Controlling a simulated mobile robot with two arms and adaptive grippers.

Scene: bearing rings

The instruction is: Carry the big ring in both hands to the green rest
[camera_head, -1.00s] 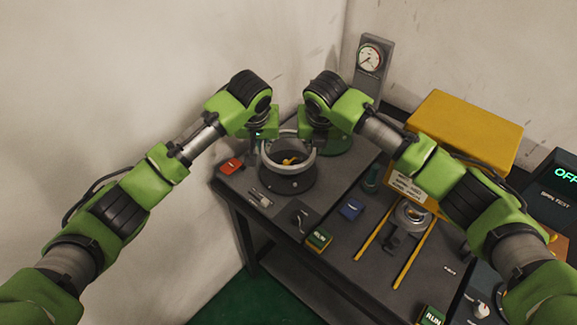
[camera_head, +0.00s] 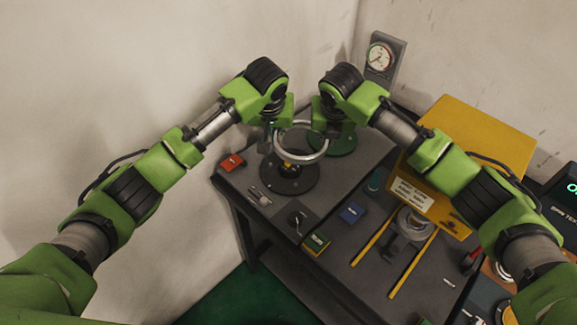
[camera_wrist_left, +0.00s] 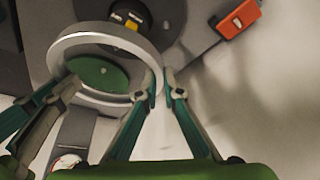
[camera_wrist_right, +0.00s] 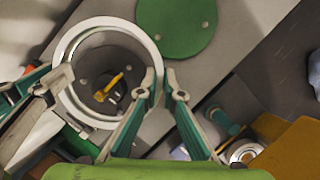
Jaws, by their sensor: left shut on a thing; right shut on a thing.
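The big ring (camera_head: 303,161) is silver-grey and held between my two grippers, above the surface in the head view. My left gripper (camera_head: 268,141) is shut on its left side; the ring also shows in the left wrist view (camera_wrist_left: 72,41). My right gripper (camera_head: 331,132) is shut on its right side; the ring also shows in the right wrist view (camera_wrist_right: 67,82). The green rest (camera_head: 343,144) is a flat green disc behind and right of the ring, partly hidden by my right gripper.
A dark round stand (camera_head: 290,184) with a yellow piece lies under and in front of the ring. A yellow machine (camera_head: 465,140) stands right; a gauge (camera_head: 380,58) stands behind.

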